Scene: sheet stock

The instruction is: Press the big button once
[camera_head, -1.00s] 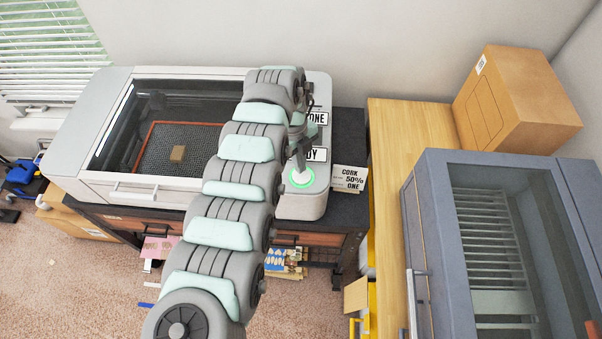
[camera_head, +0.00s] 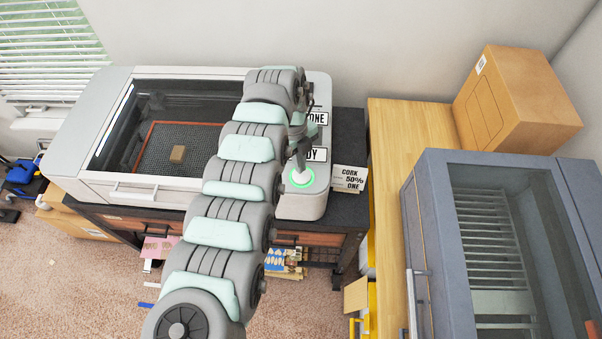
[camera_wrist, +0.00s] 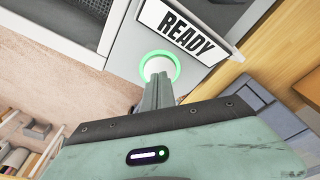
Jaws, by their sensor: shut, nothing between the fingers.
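The big button (camera_head: 302,178) is a white round cap in a glowing green ring on the right front of a grey-white machine (camera_head: 319,202). In the wrist view the button (camera_wrist: 158,66) shows beyond my fingertips, with a sign (camera_wrist: 187,35) reading "READY" beside it. My gripper (camera_head: 303,164) is shut and empty, pointing down over the button. In the wrist view the gripper's fingertips (camera_wrist: 159,79) overlap the near part of the button. I cannot tell whether they touch it. My own arm covers part of the machine's middle.
A card (camera_head: 349,179) reading "CORK 50% ONE" stands to the right. A wooden bench (camera_head: 392,198), a cardboard box (camera_head: 530,105) and a grey-blue cabinet (camera_head: 420,215) are farther right.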

